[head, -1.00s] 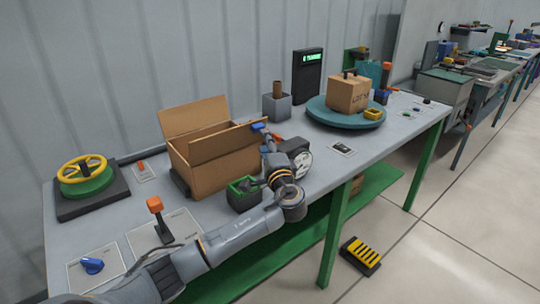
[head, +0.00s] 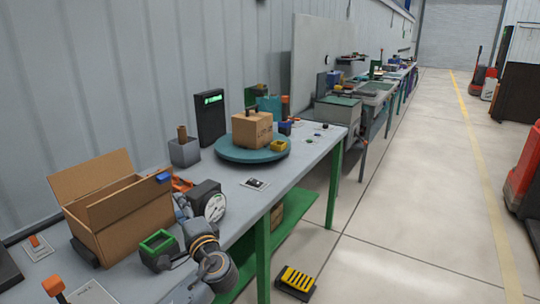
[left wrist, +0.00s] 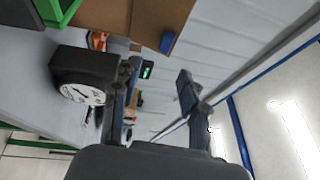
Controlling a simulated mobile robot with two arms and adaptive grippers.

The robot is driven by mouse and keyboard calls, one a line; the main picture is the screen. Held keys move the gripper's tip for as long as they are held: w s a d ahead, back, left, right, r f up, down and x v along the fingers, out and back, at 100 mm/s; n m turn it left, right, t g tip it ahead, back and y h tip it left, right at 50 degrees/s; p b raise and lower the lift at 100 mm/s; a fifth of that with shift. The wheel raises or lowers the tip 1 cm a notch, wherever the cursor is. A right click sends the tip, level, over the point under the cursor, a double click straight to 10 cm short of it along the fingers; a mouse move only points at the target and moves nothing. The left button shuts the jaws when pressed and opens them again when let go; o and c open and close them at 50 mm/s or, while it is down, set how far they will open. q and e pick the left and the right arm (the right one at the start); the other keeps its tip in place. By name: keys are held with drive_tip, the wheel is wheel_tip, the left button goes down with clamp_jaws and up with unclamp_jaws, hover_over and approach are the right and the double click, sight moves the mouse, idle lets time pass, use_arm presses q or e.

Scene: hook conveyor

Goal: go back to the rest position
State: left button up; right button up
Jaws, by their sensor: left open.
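My left gripper (head: 182,207) is open and empty above the near bench, between the open cardboard box and the black gauge (head: 215,206). Its forearm comes up from the bottom of the head view. In the left wrist view the two fingers (left wrist: 160,88) stand apart with nothing between them. The gauge (left wrist: 82,92) shows to the left of the fingers there, and the cardboard box (left wrist: 160,15) is at the top. My right gripper is in neither view.
The cardboard box (head: 135,212) and a green-rimmed bin (head: 158,246) stand close by the arm. A teal turntable (head: 252,151) carries a closed carton (head: 252,128). A yellow-striped pedal (head: 295,281) lies on the floor.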

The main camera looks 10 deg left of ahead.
use_arm(q)
drive_tip(key=s+d+f+n+g+h, duration=0.2)
drive_tip(key=s+d+f+g+h, duration=0.15)
drive_tip(key=s+f, duration=0.55)
drive_tip(key=s+d+f+n+g+h, duration=0.15)
drive_tip(key=s+f+h, duration=0.25)
drive_tip(key=s+f, duration=0.55)
drive_tip(key=s+d+f+n+g+h, duration=0.2)
drive_tip(key=s+d+f+h, duration=0.15)
drive_tip(key=s, duration=0.55)
drive_tip(key=s+d+f+n+g+h, duration=0.2)
drive_tip(key=s+d+f+g, duration=0.15)
drive_tip(key=s, duration=0.55)
wheel_tip(320, 180, down, 26)
drive_tip(key=s, duration=0.2)
drive_tip(key=s+a+f+g, duration=0.2)
drive_tip(key=s+a+f, duration=0.1)
drive_tip(key=s+f, duration=1.3)
drive_tip(key=shift+s+f, duration=0.3)
drive_tip(key=shift+s, duration=0.2)
